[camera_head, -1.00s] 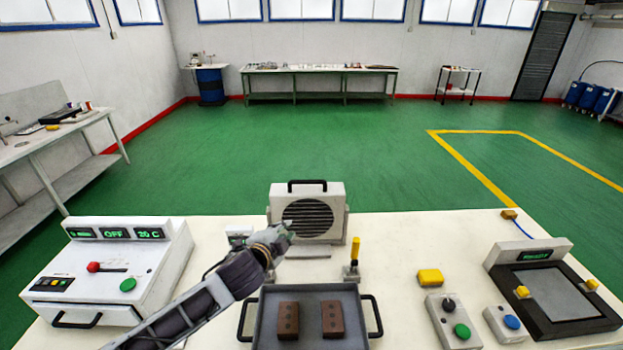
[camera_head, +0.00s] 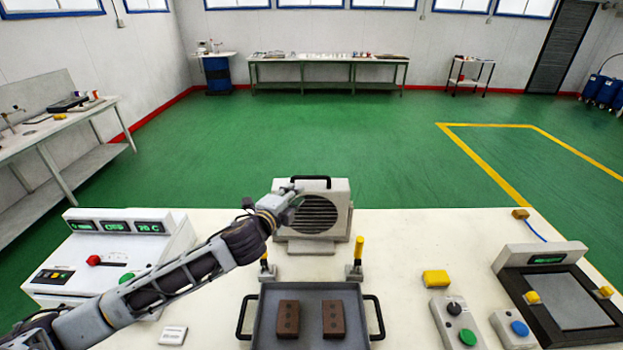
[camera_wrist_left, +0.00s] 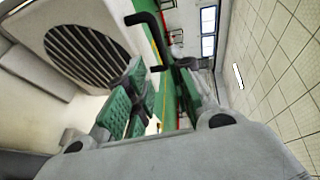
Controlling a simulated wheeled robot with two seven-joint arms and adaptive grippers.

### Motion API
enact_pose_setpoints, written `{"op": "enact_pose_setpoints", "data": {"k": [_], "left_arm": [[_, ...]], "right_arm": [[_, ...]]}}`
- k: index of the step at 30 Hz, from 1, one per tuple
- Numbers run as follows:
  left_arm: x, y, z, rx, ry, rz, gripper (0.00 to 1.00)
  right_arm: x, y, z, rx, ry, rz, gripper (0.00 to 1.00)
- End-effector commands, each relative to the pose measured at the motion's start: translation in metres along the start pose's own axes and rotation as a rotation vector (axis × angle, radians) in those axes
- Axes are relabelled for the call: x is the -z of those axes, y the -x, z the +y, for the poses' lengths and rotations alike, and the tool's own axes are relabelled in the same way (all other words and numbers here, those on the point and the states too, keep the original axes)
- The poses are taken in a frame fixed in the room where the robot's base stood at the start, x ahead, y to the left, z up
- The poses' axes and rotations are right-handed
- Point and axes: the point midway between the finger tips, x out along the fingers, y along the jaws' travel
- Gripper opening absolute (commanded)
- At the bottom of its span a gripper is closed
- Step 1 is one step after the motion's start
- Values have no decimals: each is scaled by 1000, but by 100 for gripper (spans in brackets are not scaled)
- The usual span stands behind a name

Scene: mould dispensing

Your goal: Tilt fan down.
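The fan (camera_head: 335,188) is a white box with a dark round grille and a black handle (camera_head: 311,180) on top. It stands on the table behind the tray. In the left wrist view the fan (camera_wrist_left: 48,20) fills the upper left, with its bent black handle (camera_wrist_left: 150,30) beyond the fingers. My left gripper (camera_head: 293,197) is in front of the fan's upper left part and hides some of it. Its green-padded fingers (camera_wrist_left: 163,90) are apart with nothing between them. I cannot tell whether a finger touches the fan. My right gripper is out of view.
A grey tray (camera_head: 262,325) with two brown blocks sits in front of the fan. Yellow-handled clamps (camera_head: 358,250) stand between them. A white control box (camera_head: 60,275) is at the left; button boxes (camera_head: 445,320) and a black-framed plate device (camera_head: 525,310) are at the right.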

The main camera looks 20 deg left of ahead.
Motion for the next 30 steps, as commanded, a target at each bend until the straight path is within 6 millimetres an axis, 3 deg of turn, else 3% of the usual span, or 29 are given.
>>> {"op": "enact_pose_setpoints", "data": {"k": [8, 30], "left_arm": [[0, -15, -1, 0, 2, -1, 23], [0, -80, -2, 1, 1, 0, 23]], "right_arm": [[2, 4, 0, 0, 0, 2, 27], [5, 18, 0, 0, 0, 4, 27]]}}
